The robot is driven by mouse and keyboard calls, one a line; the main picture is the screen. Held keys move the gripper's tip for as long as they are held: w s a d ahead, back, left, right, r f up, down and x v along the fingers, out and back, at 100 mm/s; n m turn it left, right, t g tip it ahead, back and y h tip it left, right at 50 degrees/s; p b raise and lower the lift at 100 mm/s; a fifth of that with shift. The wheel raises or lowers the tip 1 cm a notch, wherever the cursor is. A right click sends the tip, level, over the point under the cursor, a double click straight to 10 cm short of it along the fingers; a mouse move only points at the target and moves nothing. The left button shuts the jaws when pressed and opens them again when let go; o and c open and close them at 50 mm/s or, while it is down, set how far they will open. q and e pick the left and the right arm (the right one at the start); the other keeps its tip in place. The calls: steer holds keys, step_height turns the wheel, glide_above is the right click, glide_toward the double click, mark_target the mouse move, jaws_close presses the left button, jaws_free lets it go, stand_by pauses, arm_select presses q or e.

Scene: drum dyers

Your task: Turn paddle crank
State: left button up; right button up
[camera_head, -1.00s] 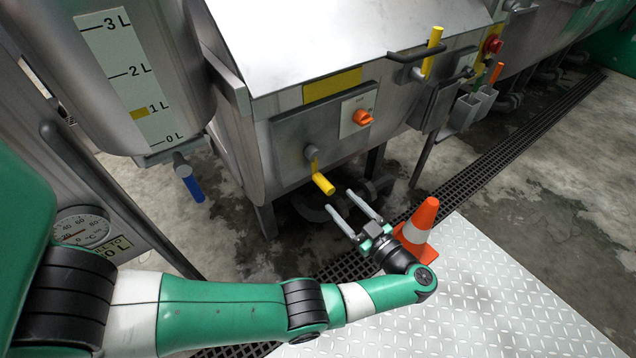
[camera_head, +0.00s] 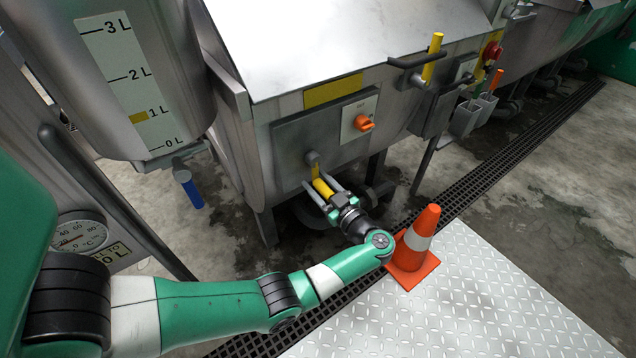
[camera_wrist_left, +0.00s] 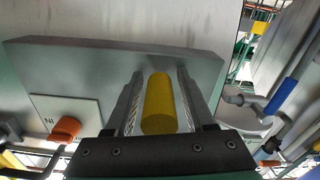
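The paddle crank is a yellow handle (camera_head: 323,188) on a short yellow arm (camera_head: 312,160) low on the front of the steel vat. It points out toward me and slightly down. My left gripper (camera_head: 325,185) is open, with one finger on each side of the handle. In the left wrist view the yellow handle (camera_wrist_left: 160,103) stands between the two fingers (camera_wrist_left: 159,95), with a visible gap on both sides. My right gripper is not in view.
An orange knob (camera_head: 364,123) sits on the panel above the crank. A blue-handled valve (camera_head: 188,188) hangs under the measuring tank. Another yellow handle (camera_head: 433,57) is higher right.

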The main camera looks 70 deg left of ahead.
arm_select(q)
jaws_close()
stand_by(1.2)
